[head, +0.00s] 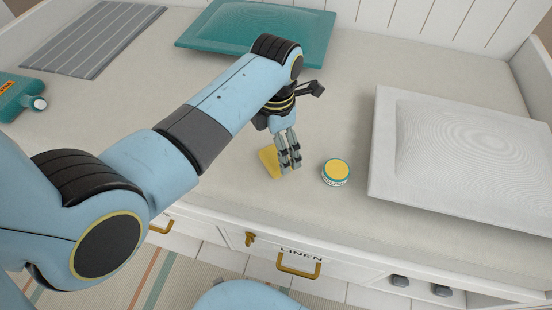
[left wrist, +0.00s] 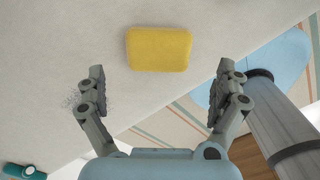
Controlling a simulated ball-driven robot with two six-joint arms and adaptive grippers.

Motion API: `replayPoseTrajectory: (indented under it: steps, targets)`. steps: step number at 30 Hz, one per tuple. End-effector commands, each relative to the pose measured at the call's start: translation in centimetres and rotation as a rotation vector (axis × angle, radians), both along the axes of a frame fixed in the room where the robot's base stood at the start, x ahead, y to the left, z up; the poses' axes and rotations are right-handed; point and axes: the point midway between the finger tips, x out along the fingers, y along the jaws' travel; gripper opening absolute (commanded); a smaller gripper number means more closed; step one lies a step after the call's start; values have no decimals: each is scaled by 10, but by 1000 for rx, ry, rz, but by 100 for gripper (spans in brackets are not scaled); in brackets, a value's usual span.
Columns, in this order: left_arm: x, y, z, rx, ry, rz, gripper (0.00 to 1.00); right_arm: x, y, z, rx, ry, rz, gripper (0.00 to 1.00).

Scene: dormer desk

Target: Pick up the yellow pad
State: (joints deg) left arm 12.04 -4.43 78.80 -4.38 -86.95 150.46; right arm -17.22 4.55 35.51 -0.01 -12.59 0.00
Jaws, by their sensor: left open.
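The yellow pad (head: 270,162) lies on the pale desk top near its front edge, partly hidden behind my left gripper in the head view. In the left wrist view the pad (left wrist: 158,48) is a rounded yellow block, seen whole, beyond and between the fingertips. My left gripper (head: 290,160) points down at the pad from above. Its two fingers (left wrist: 162,85) are spread apart in the left wrist view, with nothing between them. My right gripper does not show in either view.
A small round tin (head: 336,172) with a yellow top stands just right of the gripper. A white tray (head: 390,190) lies at the right, a teal tray (head: 190,38) at the back. A grey striped mat (head: 90,40) and teal object (head: 15,95) are at left. Drawers with brass handles (head: 298,270) are below.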

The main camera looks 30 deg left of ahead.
Motion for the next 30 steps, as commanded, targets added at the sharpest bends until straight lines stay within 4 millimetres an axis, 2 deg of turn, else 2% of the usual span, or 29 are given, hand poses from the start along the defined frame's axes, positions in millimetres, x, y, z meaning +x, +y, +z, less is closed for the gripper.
replayPoseTrajectory:
  steps: [5, 13, 21, 30]
  targets:
    - [0, 0, -12, 0, 0, -1, 100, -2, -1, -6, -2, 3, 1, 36]
    - [1, 1, -54, 0, 2, -1, 100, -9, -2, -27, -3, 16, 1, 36]
    - [2, 1, -56, 0, -1, -1, 100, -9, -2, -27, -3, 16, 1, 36]
    - [2, 1, -56, 0, -1, -1, 61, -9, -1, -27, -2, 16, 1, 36]
